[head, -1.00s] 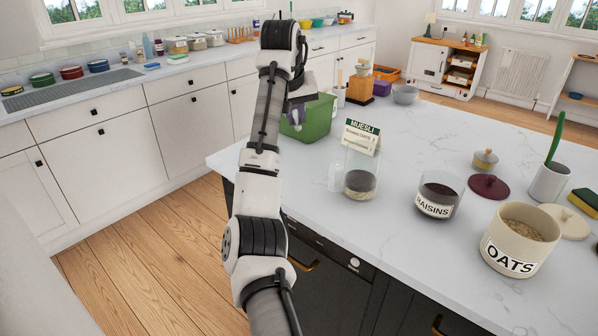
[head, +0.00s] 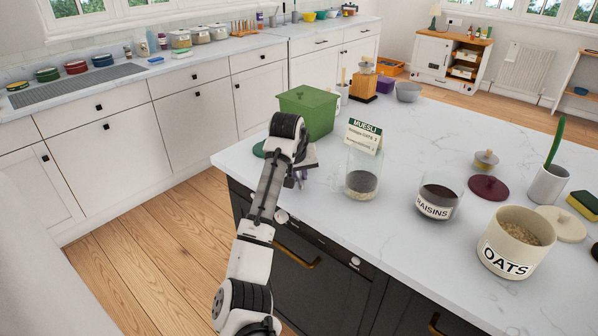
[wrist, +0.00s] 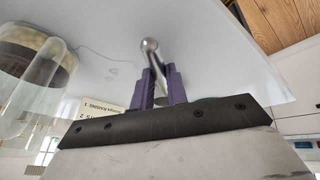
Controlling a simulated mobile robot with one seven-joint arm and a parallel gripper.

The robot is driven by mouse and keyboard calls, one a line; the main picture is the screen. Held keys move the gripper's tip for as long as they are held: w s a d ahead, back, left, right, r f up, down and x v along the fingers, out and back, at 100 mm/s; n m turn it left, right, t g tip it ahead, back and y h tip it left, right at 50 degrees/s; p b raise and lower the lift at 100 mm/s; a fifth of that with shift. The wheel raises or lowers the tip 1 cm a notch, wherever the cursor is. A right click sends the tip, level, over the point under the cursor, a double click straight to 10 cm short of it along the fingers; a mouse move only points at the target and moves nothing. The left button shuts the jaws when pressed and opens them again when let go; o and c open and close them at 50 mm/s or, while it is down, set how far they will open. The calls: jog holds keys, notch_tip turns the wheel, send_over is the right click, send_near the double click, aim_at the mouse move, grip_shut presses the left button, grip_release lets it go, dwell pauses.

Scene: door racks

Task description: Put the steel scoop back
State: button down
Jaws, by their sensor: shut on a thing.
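My gripper (head: 303,178) is low over the left front edge of the island worktop, partly hidden by my arm. In the wrist view its purple fingers (wrist: 161,84) are shut on a thin steel piece with a rounded shiny end, which looks like part of the steel scoop (wrist: 150,50). The rest of the scoop is hidden. The oats crock (head: 487,250), the raisins jar (head: 437,208) and the glass jar (head: 362,182) with pale and dark layers stand open to the right of my gripper.
A green bin (head: 306,112) stands behind my gripper, and the muesli card (head: 363,135) stands behind the glass jar. A dark red lid (head: 488,188), a pale lid (head: 562,222) and a white pot (head: 548,185) are at the right. The middle of the worktop (head: 440,140) is clear.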

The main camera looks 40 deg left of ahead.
jog(key=c, duration=1.4)
grip_release()
